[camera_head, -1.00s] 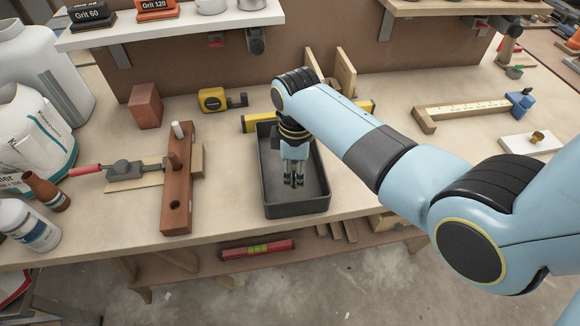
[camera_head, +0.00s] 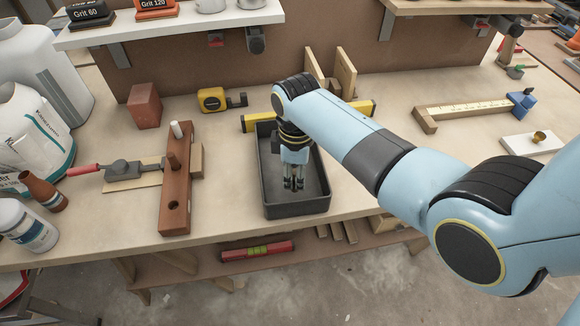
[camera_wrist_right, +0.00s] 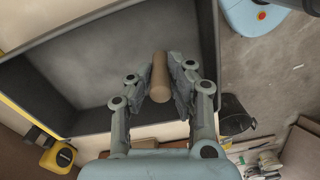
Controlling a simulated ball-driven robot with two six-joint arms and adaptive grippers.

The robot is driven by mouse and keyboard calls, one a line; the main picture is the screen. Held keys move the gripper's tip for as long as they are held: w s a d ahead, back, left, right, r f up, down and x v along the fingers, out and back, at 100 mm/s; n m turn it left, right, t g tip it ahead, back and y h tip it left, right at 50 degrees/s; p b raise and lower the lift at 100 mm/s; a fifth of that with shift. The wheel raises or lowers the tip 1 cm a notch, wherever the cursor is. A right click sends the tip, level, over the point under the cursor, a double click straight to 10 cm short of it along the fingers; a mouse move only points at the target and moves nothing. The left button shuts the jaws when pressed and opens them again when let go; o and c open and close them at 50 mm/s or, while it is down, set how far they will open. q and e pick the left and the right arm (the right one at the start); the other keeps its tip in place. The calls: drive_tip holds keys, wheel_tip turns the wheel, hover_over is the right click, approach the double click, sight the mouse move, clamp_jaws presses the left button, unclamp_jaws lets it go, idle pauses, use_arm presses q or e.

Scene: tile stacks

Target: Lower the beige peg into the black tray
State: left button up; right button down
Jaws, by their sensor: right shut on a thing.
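The black tray (camera_head: 296,209) lies on the workbench near its front edge. My right gripper (camera_head: 293,187) points down into the tray area in the head view. In the right wrist view my right gripper (camera_wrist_right: 159,92) is shut on the beige peg (camera_wrist_right: 159,75), a plain round rod held between both fingers. The tray wall (camera_wrist_right: 212,60) and its grey floor show behind the peg. I cannot tell whether the peg touches the tray floor. In the head view the peg is hidden or too small to make out. My left gripper is not in view.
A reddish wooden block with holes (camera_head: 176,195) stands left of the tray, holding a white peg (camera_head: 178,130) and a brown peg. A yellow level (camera_head: 249,122) lies behind the tray. A yellow tape measure (camera_head: 212,99) sits farther back.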

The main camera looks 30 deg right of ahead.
drive_tip(key=shift+f+b, duration=0.6)
drive_tip(key=shift+f, duration=0.35)
idle(0.3)
drive_tip(key=c, duration=1.2)
unclamp_jaws()
drive_tip(key=shift+o, duration=0.2)
